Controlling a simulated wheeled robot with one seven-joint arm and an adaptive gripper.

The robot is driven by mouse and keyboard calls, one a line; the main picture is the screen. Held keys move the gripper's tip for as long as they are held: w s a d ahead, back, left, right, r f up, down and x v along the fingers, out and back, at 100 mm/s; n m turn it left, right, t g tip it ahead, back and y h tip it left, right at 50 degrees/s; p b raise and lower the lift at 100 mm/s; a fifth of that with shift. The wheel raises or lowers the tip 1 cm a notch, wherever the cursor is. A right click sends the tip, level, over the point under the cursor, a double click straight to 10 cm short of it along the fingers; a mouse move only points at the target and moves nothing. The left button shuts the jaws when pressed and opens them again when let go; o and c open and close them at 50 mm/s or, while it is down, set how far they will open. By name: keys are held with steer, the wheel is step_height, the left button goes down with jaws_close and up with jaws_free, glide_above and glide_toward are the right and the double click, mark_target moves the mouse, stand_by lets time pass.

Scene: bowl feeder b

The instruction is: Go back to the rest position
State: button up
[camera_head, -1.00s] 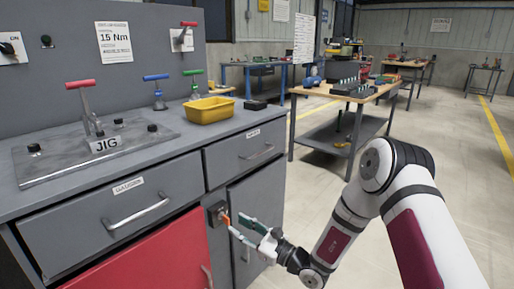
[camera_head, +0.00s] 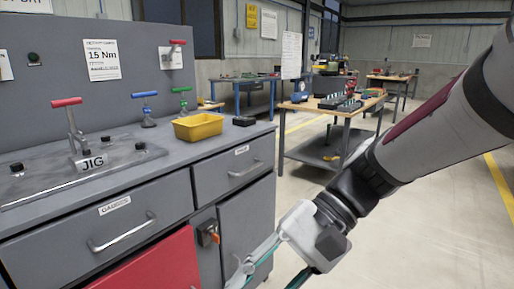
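My gripper (camera_head: 268,279) is at the bottom centre, in front of the grey cabinet and close to the camera. Its two fingers, with teal edges, are spread apart with nothing seen between them. The fingertips run near or past the bottom edge of the picture. My white arm comes in from the right side and slopes down to the gripper. A small box with an orange handle (camera_head: 208,235) sits on the cabinet front, left of my gripper and apart from it.
The grey workbench (camera_head: 66,258) on the left carries a jig plate (camera_head: 104,167) with a red T-handle, blue and green T-handles, a yellow bin (camera_head: 198,127) and a small black box (camera_head: 244,121). A wooden-topped table (camera_head: 307,107) stands behind. The floor on the right is clear.

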steer(key=s+d+f+n+t+h, duration=0.1)
steer(key=s+d+t+h, duration=0.2)
steer(key=s+d+h, duration=0.5)
steer(key=s+d+n+t+h, duration=0.15)
steer(key=s+d, duration=0.35)
steer(key=d, duration=0.6)
step_height(320, 180, up, 29)
steer(key=t+p, duration=0.4)
steer(key=p, duration=2.3)
steer(key=shift+d, duration=0.4)
steer(key=shift+f, duration=0.1)
